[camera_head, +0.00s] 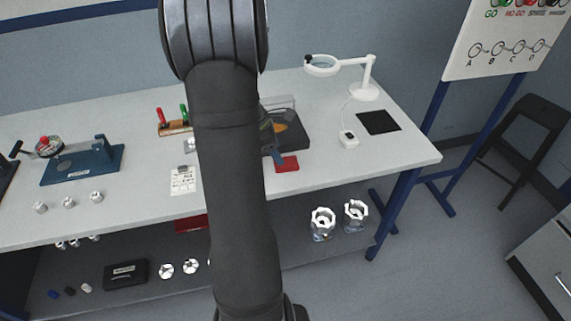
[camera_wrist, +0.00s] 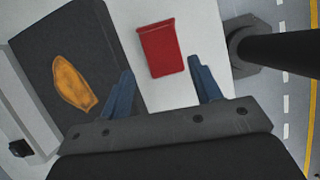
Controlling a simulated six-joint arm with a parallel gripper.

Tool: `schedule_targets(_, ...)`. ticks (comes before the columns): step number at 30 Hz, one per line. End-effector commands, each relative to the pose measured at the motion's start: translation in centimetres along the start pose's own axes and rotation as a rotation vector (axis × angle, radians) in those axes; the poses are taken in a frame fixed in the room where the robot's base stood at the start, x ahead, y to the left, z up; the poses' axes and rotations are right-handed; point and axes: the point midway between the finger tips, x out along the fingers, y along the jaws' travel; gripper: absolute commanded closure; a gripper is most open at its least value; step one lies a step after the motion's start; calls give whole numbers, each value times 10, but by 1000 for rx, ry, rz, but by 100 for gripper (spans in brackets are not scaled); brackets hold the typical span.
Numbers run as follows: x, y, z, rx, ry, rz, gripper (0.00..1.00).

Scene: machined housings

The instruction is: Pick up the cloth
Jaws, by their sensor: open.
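The red cloth (camera_head: 288,165) lies flat on the grey bench beside the dark plate. My gripper (camera_wrist: 161,68) is open, with one blue finger on each side of the cloth's near end in that view. Nothing is between the fingers that I can see held, and the height above the cloth cannot be told. In the head view my arm hides most of my gripper, and a blue finger shows just left of the cloth.
A dark plate (camera_head: 291,140) with an orange piece (camera_wrist: 74,86) on it lies close to the cloth. A blue fixture (camera_head: 82,165) is at left.

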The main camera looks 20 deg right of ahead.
Motion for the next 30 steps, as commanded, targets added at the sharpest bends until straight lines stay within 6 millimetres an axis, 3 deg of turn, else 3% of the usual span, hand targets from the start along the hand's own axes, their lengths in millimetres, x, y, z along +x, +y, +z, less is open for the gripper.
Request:
schedule_targets(9,44,-3,-1,-1,0,-3,42)
schedule_targets(17,47,-3,-1,0,0,-1,42)
schedule_targets(23,47,-3,-1,0,0,-1,75)
schedule_targets(30,47,-2,0,0,0,-1,76)
